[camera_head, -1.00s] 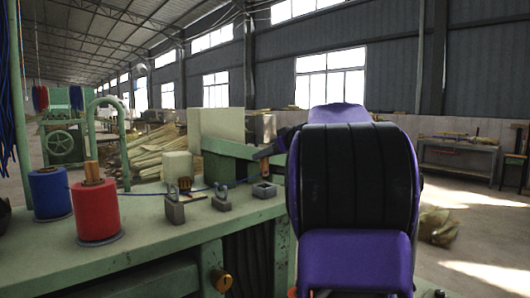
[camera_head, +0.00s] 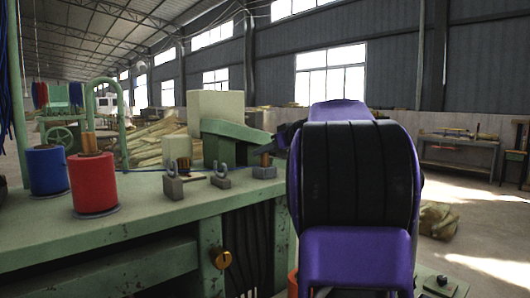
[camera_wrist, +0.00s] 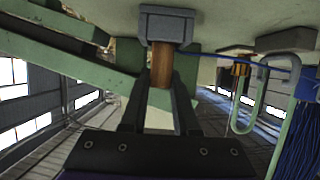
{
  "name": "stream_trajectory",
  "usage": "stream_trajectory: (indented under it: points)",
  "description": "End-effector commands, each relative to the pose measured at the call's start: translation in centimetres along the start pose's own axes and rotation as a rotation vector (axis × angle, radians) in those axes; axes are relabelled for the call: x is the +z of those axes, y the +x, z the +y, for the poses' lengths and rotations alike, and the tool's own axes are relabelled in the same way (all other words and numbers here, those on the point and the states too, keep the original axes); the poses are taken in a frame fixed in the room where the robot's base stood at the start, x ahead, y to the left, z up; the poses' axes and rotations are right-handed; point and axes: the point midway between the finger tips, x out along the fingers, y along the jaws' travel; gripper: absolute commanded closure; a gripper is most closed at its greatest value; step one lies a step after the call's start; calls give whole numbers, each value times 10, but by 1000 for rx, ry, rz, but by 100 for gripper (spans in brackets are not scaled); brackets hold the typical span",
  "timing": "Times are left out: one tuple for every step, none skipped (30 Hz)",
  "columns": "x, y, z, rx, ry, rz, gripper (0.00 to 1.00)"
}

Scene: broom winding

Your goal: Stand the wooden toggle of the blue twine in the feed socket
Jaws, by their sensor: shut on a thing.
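The wooden toggle (camera_head: 264,159) stands upright with its lower end in the grey feed socket (camera_head: 264,172) on the green bench. In the wrist view, which is upside down, the toggle (camera_wrist: 162,66) meets the mouth of the socket (camera_wrist: 167,26). My gripper (camera_wrist: 160,88) has its two dark fingers on either side of the toggle's upper end, shut on it. The toggle's depth inside the socket is hidden. The blue twine (camera_wrist: 272,62) runs past the guides to the toggle; the blue spool (camera_head: 47,170) stands at the left.
Two grey guide blocks (camera_head: 173,188) (camera_head: 221,180) with hooks stand left of the socket. A red spool (camera_head: 93,184) stands beside the blue one. Another brown wooden piece (camera_head: 184,167) sits behind the guides. A green machine arm (camera_head: 230,137) rises close behind the socket.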

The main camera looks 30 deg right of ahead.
Motion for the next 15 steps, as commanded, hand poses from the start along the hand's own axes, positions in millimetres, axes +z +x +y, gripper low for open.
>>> stream_trajectory:
  points:
    - [0,0,0,0,0,0,100]
    - [0,0,0,0,0,0,100]
    - [0,0,0,0,0,0,100]
    - [0,0,0,0,0,0,100]
    - [0,0,0,0,0,0,100]
    - [0,0,0,0,0,0,100]
    - [0,0,0,0,0,0,100]
    - [0,0,0,0,0,0,100]
    - [0,0,0,0,0,0,64]
    - [0,0,0,0,0,0,59]
    - [0,0,0,0,0,0,53]
    - [0,0,0,0,0,0,46]
    - [0,0,0,0,0,0,41]
    - [0,0,0,0,0,0,36]
    - [0,0,0,0,0,0,36]
